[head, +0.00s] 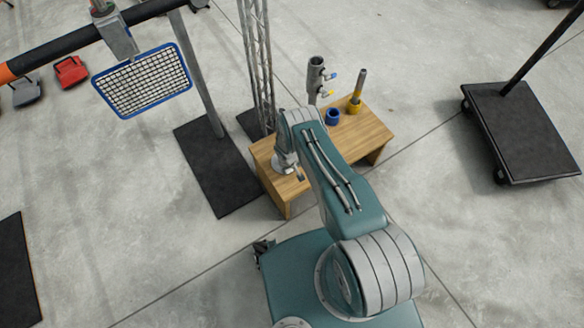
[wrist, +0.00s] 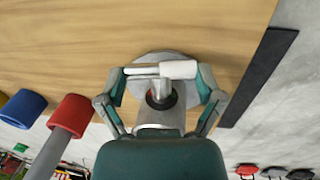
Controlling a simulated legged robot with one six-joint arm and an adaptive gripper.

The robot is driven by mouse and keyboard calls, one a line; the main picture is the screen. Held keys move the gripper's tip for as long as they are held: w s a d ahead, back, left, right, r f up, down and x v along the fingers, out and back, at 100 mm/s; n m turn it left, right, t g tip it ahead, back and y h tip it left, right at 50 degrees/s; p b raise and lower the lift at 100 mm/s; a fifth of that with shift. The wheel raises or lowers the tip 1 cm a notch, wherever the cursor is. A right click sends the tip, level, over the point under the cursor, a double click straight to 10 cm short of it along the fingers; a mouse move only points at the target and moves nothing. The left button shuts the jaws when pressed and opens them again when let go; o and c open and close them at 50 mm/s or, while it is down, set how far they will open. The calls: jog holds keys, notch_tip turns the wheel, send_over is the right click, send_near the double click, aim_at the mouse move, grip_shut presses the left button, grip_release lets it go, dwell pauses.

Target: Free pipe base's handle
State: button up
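The pipe base (wrist: 152,59) is a round grey disc on the wooden table in the wrist view. A grey stem with a dark ring rises from its middle. Its handle (wrist: 179,69) lies crosswise, with a thick white grip at right and a thinner metal part at left. My gripper (wrist: 162,82) is open, one teal finger at each end of the handle; I cannot tell whether they touch it. In the head view my gripper (head: 288,166) is low over the left part of the table, and the base is mostly hidden there.
A truss (head: 258,60) and a framed mesh (head: 143,80) stand left. A black cart (head: 520,130) is at right.

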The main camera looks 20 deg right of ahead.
jog(key=shift+c, duration=0.2)
jog(key=shift+s+a+f+t+h, duration=0.15)
jog(key=shift+t+h, duration=0.25)
jog(key=shift+h, duration=0.5)
jog(key=shift+a+h, duration=0.1)
jog(key=shift+h, duration=0.6)
jog(key=shift+s+a+f+t+h, duration=0.1)
jog(key=shift+t+h, duration=0.35)
jog(key=shift+h, duration=0.6)
jog(key=shift+a+f+t+h, duration=0.1)
jog(key=shift+t+h, duration=0.35)
jog(key=shift+h, duration=0.6)
jog(key=o, duration=0.9)
jog(key=shift+c, duration=0.2)
jog(key=shift+r, duration=0.1)
